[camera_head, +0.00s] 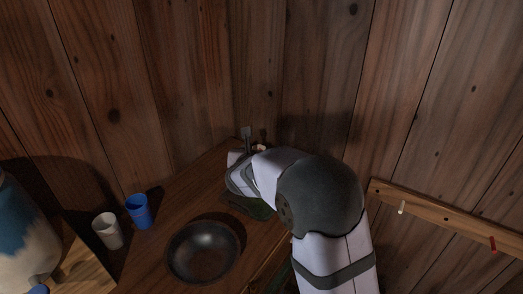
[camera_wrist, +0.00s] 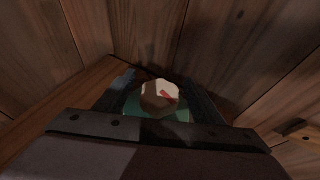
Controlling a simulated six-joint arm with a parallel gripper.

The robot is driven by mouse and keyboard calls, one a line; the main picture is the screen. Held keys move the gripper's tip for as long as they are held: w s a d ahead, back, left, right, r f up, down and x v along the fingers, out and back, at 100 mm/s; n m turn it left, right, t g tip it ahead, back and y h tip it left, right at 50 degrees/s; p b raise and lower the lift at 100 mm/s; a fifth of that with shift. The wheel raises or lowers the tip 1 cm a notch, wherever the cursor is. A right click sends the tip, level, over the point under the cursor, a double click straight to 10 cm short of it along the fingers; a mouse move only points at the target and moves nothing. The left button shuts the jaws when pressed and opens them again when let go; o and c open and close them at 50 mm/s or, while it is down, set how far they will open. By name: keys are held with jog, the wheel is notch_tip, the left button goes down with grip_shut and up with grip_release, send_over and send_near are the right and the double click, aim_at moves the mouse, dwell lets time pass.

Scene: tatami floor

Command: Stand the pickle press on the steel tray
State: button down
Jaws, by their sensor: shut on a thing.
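In the wrist view, my gripper (camera_wrist: 160,98) is shut on the pickle press, with a dark finger on either side. The press shows a pale, many-sided knob (camera_wrist: 160,95) with a red mark, and a green part (camera_wrist: 176,115) below it. In the head view, my gripper (camera_head: 246,160) is at the far corner of the wooden table, and my arm covers most of the press. A dark green patch (camera_head: 252,209) shows under my gripper, likely part of the press. I cannot make out the steel tray in either view. Whether the press touches a surface is hidden.
A dark round bowl (camera_head: 203,252) stands on the table in front of my gripper. A blue cup (camera_head: 139,212) and a white cup (camera_head: 108,231) stand to its left. A large jar (camera_head: 25,235) is at far left. Plank walls close off the back; a peg rail (camera_head: 450,217) is at right.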

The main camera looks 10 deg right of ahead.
jog(key=shift+c, duration=2.4)
grip_release()
jog(key=shift+r, duration=0.1)
jog(key=v, duration=1.2)
